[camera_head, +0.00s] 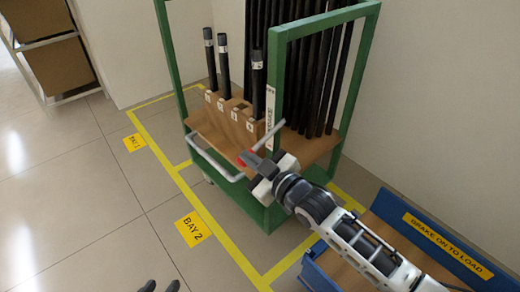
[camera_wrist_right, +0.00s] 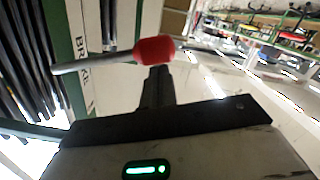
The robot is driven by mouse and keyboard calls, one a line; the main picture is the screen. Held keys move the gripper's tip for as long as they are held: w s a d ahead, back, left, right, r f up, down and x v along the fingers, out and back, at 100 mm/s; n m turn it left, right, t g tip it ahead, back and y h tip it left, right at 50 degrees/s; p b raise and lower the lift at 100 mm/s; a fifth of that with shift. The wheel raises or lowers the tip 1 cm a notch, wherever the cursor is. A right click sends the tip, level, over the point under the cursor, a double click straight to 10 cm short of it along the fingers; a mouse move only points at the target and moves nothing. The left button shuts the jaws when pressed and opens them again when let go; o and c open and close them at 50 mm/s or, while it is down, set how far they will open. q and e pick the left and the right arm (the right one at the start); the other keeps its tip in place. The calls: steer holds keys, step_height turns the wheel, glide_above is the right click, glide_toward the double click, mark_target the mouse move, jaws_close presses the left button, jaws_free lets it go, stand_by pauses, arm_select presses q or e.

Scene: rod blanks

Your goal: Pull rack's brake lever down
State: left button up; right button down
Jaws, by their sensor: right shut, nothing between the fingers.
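The green rack (camera_head: 275,90) stands at centre, with a white "BRAKE" label on its near post. The brake lever (camera_head: 270,134) is a pale grey bar slanting down to the left, ending in a red knob (camera_head: 241,161) partly hidden by my right gripper. In the wrist view the red knob (camera_wrist_right: 153,49) is close above the dark fingers, with the bar (camera_wrist_right: 95,63) running left. My right gripper (camera_head: 250,160) is shut with nothing held, right by the knob; I cannot tell whether they touch. My left gripper (camera_head: 160,287) shows only two separated dark fingertips at the bottom edge, open.
Black rods stand in the rack, three of them in the numbered front wooden block (camera_head: 230,115). A white handle (camera_head: 212,160) juts from the rack's front. A blue bin (camera_head: 388,205) marked "BRAKE ON TO LOAD" is at right, below my right arm. The floor at left is clear.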

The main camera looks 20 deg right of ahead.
arm_select(q)
steer(key=shift+w+d+f+g+b, duration=0.1)
steer(key=shift+d+f+g+b, duration=0.1)
steer(key=shift+d+f, duration=0.25)
steer(key=shift+w+d+f+g+b, duration=0.1)
steer(key=shift+d+f+b, duration=0.1)
steer(key=shift+f, duration=0.35)
arm_select(e)
steer(key=f, duration=0.1)
steer(key=f+n, duration=0.2)
steer(key=shift+w+d, duration=0.15)
steer(key=shift+d, duration=0.15)
steer(key=shift+d+f, duration=0.1)
arm_select(q)
steer(key=shift+r, duration=0.1)
